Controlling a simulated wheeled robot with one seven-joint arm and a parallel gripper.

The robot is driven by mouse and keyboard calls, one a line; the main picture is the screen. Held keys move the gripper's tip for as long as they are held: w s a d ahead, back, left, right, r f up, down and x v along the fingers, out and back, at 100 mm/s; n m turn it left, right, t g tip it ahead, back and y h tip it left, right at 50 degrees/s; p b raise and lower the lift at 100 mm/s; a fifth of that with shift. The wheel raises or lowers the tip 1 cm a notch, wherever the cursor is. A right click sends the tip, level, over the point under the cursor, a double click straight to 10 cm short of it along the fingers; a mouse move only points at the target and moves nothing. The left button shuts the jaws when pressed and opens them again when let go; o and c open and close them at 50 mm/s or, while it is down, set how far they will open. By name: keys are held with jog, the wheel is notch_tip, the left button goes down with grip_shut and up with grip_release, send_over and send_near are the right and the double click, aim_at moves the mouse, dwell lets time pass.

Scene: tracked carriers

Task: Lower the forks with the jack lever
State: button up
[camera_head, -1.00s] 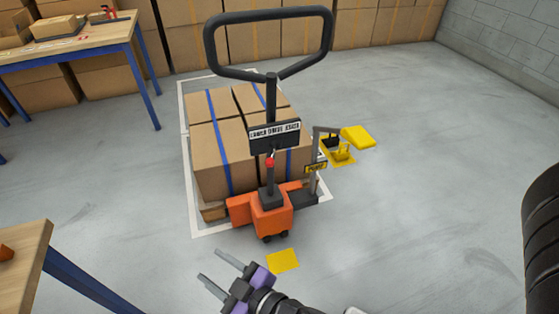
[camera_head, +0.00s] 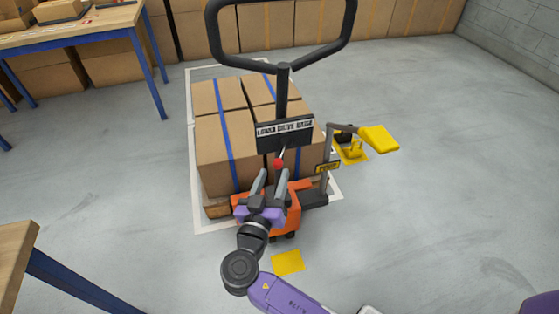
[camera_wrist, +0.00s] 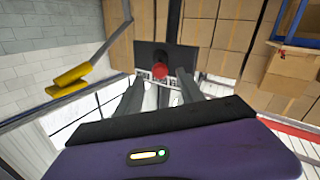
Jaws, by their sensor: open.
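The orange pallet jack (camera_head: 294,214) stands under a pallet of strapped cardboard boxes (camera_head: 222,160). Its black loop handle (camera_head: 283,88) rises above a label plate (camera_head: 285,132). The jack lever with a red knob (camera_head: 278,163) sits just below that plate. In the wrist view the red knob (camera_wrist: 160,71) shows ahead, between the fingers and beyond them. My gripper (camera_head: 270,178) is open and empty, its fingers pointing up at the knob from the near side. It also shows in the wrist view (camera_wrist: 158,92). The forks are hidden under the load.
A grey post with a yellow pedal-like paddle (camera_head: 379,139) stands right of the jack, near a yellow floor plate (camera_head: 352,152). A yellow square (camera_head: 288,262) lies on the floor in front. Tables stand at the back left (camera_head: 90,33) and front left (camera_head: 14,262). The right floor is clear.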

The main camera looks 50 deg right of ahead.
aim_at(277, 167)
jog(key=x, duration=0.6)
jog(key=shift+a, duration=0.1)
grip_shut()
dwell(1.3)
